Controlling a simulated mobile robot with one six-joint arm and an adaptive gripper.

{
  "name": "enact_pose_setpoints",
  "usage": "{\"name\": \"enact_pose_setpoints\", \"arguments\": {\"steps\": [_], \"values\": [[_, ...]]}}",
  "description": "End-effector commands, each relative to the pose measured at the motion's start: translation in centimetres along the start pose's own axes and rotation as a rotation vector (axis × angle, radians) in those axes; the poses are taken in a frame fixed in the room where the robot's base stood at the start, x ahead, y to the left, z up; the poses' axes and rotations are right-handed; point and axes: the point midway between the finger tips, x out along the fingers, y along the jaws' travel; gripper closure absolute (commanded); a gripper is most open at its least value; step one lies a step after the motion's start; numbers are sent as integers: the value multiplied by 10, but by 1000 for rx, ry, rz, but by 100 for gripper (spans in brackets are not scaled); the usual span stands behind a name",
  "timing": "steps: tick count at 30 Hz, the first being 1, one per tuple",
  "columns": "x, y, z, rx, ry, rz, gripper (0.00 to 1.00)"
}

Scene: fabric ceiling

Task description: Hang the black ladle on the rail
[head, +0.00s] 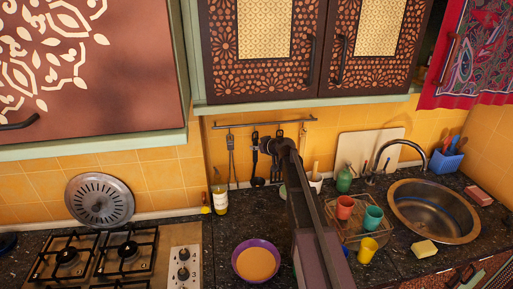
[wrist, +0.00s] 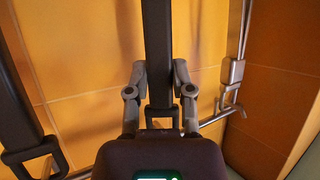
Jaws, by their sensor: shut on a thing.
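In the wrist view my gripper (wrist: 160,92) is shut on a long black handle, which I take to be the black ladle (wrist: 158,45). The handle runs upright between the fingers, and its looped end sits low between them, close to the rail (wrist: 214,119). I cannot tell whether the loop is over a hook. The ladle's bowl is out of the wrist view. In the head view the rail (head: 235,125) runs along the yellow tiles under the cabinets, and my arm hides much of the gripper and ladle.
A black-handled utensil (wrist: 22,105) hangs left of my gripper and a metal one (wrist: 234,70) right of it. Below the rail, the counter holds a purple bowl (head: 256,262), a bottle (head: 220,198) and a rack with cups (head: 345,207). Cabinets (head: 310,50) overhang the rail.

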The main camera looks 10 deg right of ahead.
Motion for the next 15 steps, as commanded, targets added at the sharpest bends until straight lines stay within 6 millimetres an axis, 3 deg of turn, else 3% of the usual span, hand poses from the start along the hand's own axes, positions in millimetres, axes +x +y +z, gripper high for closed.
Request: {"name": "enact_pose_setpoints", "arguments": {"steps": [3, 4, 7, 15], "values": [[0, 0, 0, 0, 0, 0, 100], [0, 0, 0, 0, 0, 0, 61], [0, 0, 0, 0, 0, 0, 31], [0, 0, 0, 0, 0, 0, 30]]}}
